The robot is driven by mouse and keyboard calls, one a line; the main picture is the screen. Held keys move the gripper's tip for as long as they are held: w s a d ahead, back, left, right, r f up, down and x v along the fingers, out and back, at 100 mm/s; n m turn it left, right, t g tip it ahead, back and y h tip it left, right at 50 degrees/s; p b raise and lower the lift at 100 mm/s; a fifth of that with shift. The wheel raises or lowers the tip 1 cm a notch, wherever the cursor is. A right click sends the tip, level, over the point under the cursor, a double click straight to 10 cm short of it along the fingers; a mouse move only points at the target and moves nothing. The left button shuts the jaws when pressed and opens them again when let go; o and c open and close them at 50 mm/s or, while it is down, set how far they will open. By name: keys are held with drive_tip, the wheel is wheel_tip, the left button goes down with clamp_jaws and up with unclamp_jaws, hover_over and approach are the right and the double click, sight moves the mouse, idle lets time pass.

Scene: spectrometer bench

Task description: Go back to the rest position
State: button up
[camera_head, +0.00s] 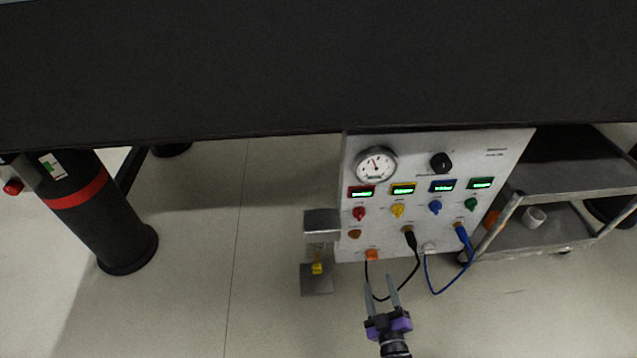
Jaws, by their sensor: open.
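My gripper (382,290) is at the bottom middle, with its two grey fingers pointing up toward the panel. The fingers are apart and nothing shows between them. The white control panel (410,225) hangs under the front edge of the dark bench, just beyond the fingertips. It carries a round gauge (376,165), a black knob (441,163), several small green displays and coloured knobs. A black cable (416,270) loops down from the panel close behind my fingers; I cannot tell whether they touch it. A blue cable (428,275) hangs to the right.
The dark bench top (300,70) fills the upper part of the view. A grey metal bracket (318,222) with a yellow part stands left of the panel. A black table leg (100,215) is at left. A grey cart (580,180) stands at right. The floor at lower left is clear.

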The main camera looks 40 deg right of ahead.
drive_tip(key=s+a+r+m+t+y, duration=0.1)
drive_tip(key=a+r+y, duration=0.1)
drive_tip(key=a+r, duration=0.3)
drive_tip(key=s+a+r+m+y, duration=0.1)
drive_tip(key=a+r+m+y, duration=0.15)
drive_tip(key=r, duration=0.45)
drive_tip(key=s+a+r+n+y+p, duration=0.1)
drive_tip(key=s+a+r+y, duration=0.1)
drive_tip(key=s+a+r, duration=0.35)
drive_tip(key=s+a+r+n+g+y+p, duration=0.1)
drive_tip(key=s+a+r+y+p, duration=0.15)
drive_tip(key=s+r, duration=0.55)
drive_tip(key=s+a+r+n+y+p, duration=0.1)
drive_tip(key=s+a+r, duration=0.3)
drive_tip(key=r, duration=0.5)
wheel_tip(320, 180, up, 38)
drive_tip(key=w+p, duration=0.1)
drive_tip(key=p, duration=3.5)
drive_tip(key=shift+a+f+p, duration=0.25)
drive_tip(key=shift+a+p, duration=0.1)
drive_tip(key=shift+p, duration=0.05)
drive_tip(key=shift+f, duration=0.1)
